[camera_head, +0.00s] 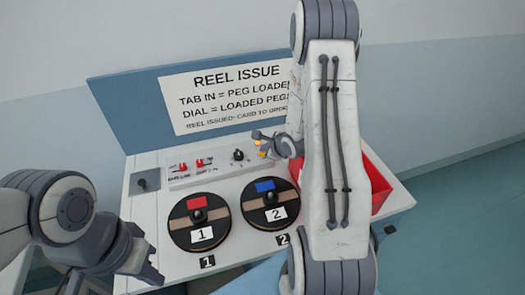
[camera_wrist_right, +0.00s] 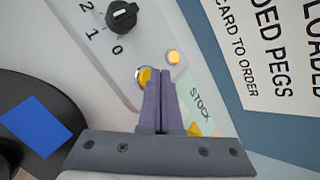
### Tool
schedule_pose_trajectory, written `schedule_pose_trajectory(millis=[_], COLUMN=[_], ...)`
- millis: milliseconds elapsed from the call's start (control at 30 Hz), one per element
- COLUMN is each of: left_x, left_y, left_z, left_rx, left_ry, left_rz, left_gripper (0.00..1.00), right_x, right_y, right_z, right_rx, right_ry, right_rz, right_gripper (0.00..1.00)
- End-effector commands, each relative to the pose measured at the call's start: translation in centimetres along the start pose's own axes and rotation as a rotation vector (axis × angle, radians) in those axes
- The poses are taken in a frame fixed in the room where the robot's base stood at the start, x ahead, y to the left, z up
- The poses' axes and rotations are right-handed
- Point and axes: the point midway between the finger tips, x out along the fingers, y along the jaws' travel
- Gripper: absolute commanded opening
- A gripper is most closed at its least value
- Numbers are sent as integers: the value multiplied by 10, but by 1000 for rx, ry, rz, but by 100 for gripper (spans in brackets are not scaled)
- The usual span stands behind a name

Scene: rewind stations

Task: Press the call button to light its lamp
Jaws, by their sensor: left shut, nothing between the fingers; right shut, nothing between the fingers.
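The call button, yellow in a metal ring (camera_wrist_right: 142,76), sits on the panel beside the dial; its yellow also shows in the head view (camera_head: 262,154). A small round lamp (camera_wrist_right: 173,56) next to it looks bright orange, as if lit; it also shows in the head view (camera_head: 256,142). My right gripper (camera_wrist_right: 160,72) is shut and empty, its fingertips over the button's edge and partly hiding it. I cannot tell whether they touch it. My left gripper (camera_head: 147,272) is shut and empty, low at the left near the bench's front corner.
A red bin (camera_head: 376,180) stands right, partly behind my right arm. A sign (camera_head: 215,98) stands behind.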

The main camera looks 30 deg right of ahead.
Motion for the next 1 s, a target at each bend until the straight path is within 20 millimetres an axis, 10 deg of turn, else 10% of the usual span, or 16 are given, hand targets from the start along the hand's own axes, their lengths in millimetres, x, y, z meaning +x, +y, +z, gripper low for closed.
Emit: schedule_pose_trajectory(millis=[1000], left_x=[-66], left_y=[5], left_z=[-4], left_rx=[-2], left_ry=[0], left_rz=[0], left_gripper=[0], right_x=[-43], right_y=[-31], right_z=[31], right_rx=[1], right_ry=[0], right_rz=[0], right_gripper=[0])
